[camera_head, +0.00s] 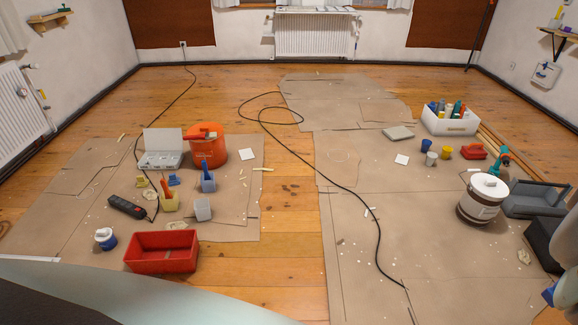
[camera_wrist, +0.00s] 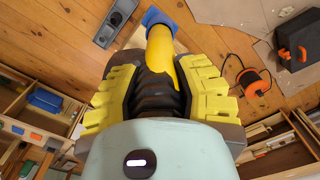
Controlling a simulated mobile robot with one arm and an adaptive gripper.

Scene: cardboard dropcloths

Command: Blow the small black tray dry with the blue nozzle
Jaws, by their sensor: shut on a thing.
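In the wrist view my gripper (camera_wrist: 160,75) is shut on a yellow handle or tube with a square blue nozzle (camera_wrist: 157,17) at its far end. The nozzle points away from my gripper, above the wood floor. A small dark tray-like thing (camera_wrist: 115,22) lies on the floor to the left of the nozzle, apart from it; I cannot tell for certain that it is the small black tray. In the head view a small blue patch, probably the nozzle (camera_head: 548,293), shows at the lower right edge; most of my gripper is out of that view there.
Cardboard sheets (camera_head: 380,230) cover much of the floor. A red bin (camera_head: 162,262), an orange bucket (camera_head: 208,152), a white bucket (camera_head: 483,205) and a grey toolbox (camera_head: 530,200) stand on them. A black cable (camera_head: 330,180) crosses the middle. The wrist view shows open drawers (camera_wrist: 30,85) at left.

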